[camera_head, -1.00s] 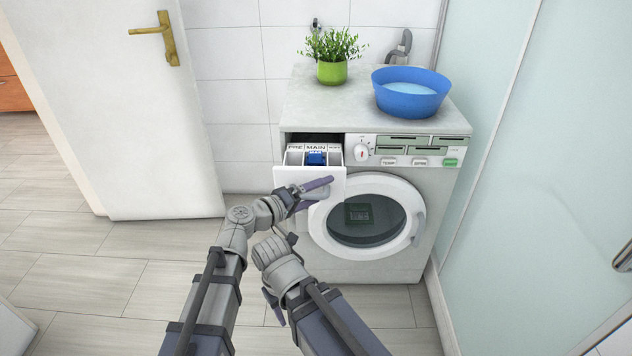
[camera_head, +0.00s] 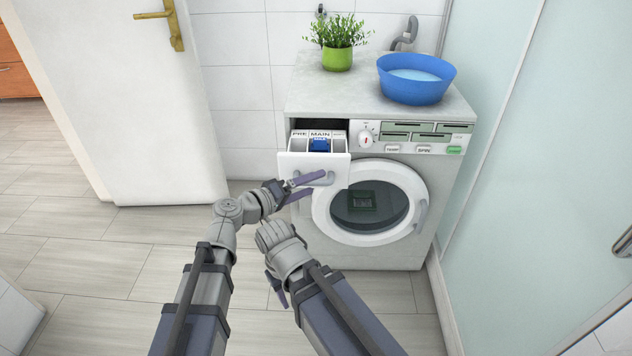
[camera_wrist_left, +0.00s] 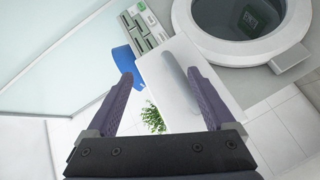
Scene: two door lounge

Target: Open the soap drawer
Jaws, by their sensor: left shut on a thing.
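The soap drawer (camera_head: 303,168) of the washing machine is pulled out, with its PRE and MAIN compartments and a blue insert showing from above. Its pale handle (camera_head: 326,178) is on the white front; the handle also shows in the left wrist view (camera_wrist_left: 178,78). In the left wrist view the handle lies close to the right finger. My right gripper (camera_head: 277,289) hangs low in front of the machine, mostly hidden by its own arm.
The washing machine (camera_head: 390,258) has a round, closed door (camera_head: 333,228) right of and below the drawer. A blue basin of water (camera_head: 417,90) and a potted plant (camera_head: 337,60) stand on top. A white door (camera_head: 130,110) is at left, a glass panel (camera_head: 540,170) at right.

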